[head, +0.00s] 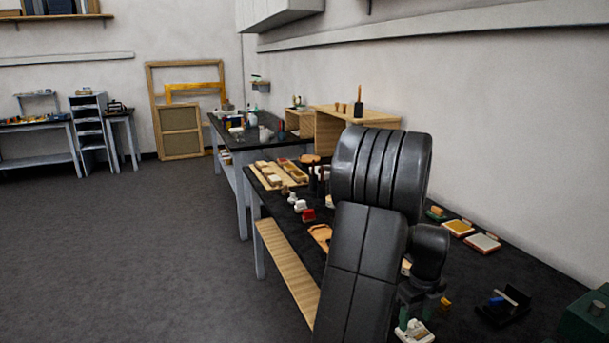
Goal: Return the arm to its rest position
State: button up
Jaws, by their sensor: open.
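My arm rises large and dark over the black-topped workbench (480,285), folded at its upper joint. It hides much of the bench's middle. My gripper (417,310) hangs low at the lower end of the arm, pointing down, close to the bench's near part. Its fingers are small in this view and look apart, with nothing clearly held between them. A small pale piece with some green (414,332) lies just below the fingers; I cannot tell whether they touch it.
Right of my gripper are a dark stand (503,306), a green box (587,318) and two framed tiles (483,243). A wooden tray (268,178) and small white and red items lie left of my arm. A second bench stands beyond. The floor (130,250) at left is clear.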

jog(key=shift+s+r, duration=0.15)
jog(key=shift+r, duration=1.1)
jog(key=shift+f, duration=0.15)
